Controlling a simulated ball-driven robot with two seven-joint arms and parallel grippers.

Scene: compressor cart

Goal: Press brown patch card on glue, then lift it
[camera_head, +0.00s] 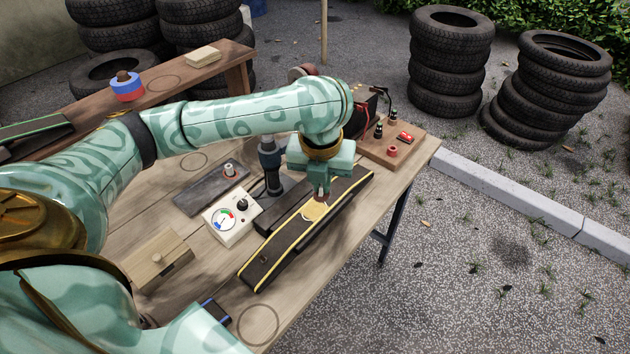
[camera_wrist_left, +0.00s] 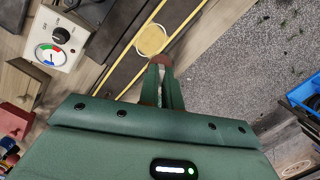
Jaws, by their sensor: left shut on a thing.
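My left gripper (camera_head: 321,190) points down over a long dark strip with yellow edges (camera_head: 265,262). It is shut on a small reddish-brown piece, the brown patch card (camera_head: 321,198), which also shows at the fingertips in the left wrist view (camera_wrist_left: 165,59). A yellowish glue spot with a pale ring (camera_head: 314,212) lies on the strip, just in front of the card; in the left wrist view the spot (camera_wrist_left: 151,40) sits just beyond the fingertips. The card is close to the spot, but I cannot tell whether they touch. My right gripper is not in view.
A white gauge box (camera_head: 232,218) stands left of the strip, with a wooden block (camera_head: 158,259) nearer. A board with terminals (camera_head: 393,146) is at the table's far right. A wooden bench (camera_head: 160,82) and tyre stacks (camera_head: 452,60) stand behind. Open ground lies right.

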